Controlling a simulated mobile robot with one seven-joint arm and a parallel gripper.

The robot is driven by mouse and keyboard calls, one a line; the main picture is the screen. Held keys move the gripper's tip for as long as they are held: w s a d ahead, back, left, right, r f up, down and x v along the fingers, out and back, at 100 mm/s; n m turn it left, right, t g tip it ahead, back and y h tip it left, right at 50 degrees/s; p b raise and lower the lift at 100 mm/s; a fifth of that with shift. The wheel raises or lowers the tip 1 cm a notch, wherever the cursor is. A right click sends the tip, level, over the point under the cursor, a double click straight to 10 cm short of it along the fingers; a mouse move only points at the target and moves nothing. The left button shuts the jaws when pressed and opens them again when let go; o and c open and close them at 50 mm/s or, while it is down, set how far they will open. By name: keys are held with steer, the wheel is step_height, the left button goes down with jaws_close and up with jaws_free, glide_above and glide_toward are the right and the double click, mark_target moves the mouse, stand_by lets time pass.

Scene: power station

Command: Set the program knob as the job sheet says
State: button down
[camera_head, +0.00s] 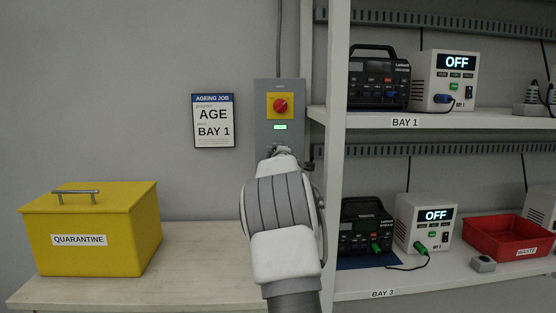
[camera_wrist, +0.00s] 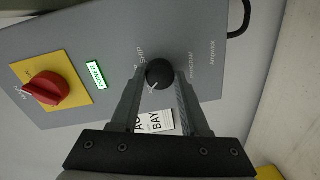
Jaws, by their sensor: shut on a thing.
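The job sheet (camera_head: 214,120) on the wall reads "AGEING JOB", "AGE" and "BAY 1". Right of it is a grey control box (camera_head: 265,135), with a red switch on a yellow plate and a lit green display. In the wrist view the black program knob (camera_wrist: 160,73) sits on the box face (camera_wrist: 115,40), its white pointer mark toward the lower left of the picture. My gripper (camera_wrist: 158,80) is shut on the knob, one finger on each side. Lettering beside the knob is partly hidden and too small to read surely. In the head view my arm hides the knob.
The red switch (camera_wrist: 46,90) and the green lamp (camera_wrist: 96,75) lie left of the knob in the wrist view. A yellow quarantine box (camera_head: 95,235) stands on the bench. The shelf post (camera_head: 336,170) is close right of my arm; the shelves hold power units and a red waste tray (camera_head: 497,240).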

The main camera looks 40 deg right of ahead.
steer(key=shift+n+b, duration=0.3)
steer(key=shift+n, duration=0.5)
steer(key=shift+c, duration=2)
jaws_free()
steer(key=b+v, duration=0.2)
steer(key=v, duration=1.5)
steer(key=shift+s+b, duration=0.15)
steer(key=shift+b, duration=0.15)
steer(key=shift+a, duration=0.1)
